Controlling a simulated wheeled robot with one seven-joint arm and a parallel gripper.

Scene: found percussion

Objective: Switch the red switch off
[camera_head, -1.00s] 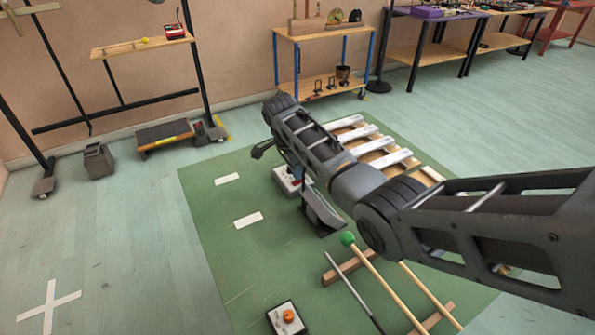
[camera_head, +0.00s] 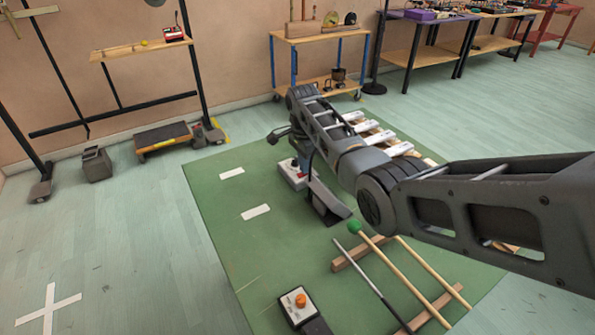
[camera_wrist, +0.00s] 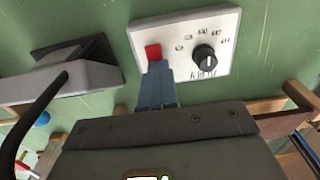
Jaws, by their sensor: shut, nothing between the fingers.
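The red switch (camera_wrist: 153,51) is a small red block on the left part of a white panel (camera_wrist: 222,60) in the wrist view. A black knob (camera_wrist: 204,54) with printed marks sits to its right on the same panel. My gripper (camera_wrist: 158,68) is shut and empty, its fingertips right at the lower edge of the switch; I cannot tell whether they touch. The switch's position, on or off, is not clear. In the head view the white panel (camera_head: 291,176) shows on the green mat, partly hidden by my arm, and the fingertips are hidden.
A dark pedal-like thing (camera_wrist: 75,75) lies left of the panel. On the green mat (camera_head: 215,205) are a box with an orange button (camera_head: 300,300), a green-headed mallet (camera_head: 355,228) on wooden bars, and white-topped bars (camera_head: 385,138). The mat's left side is mostly free.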

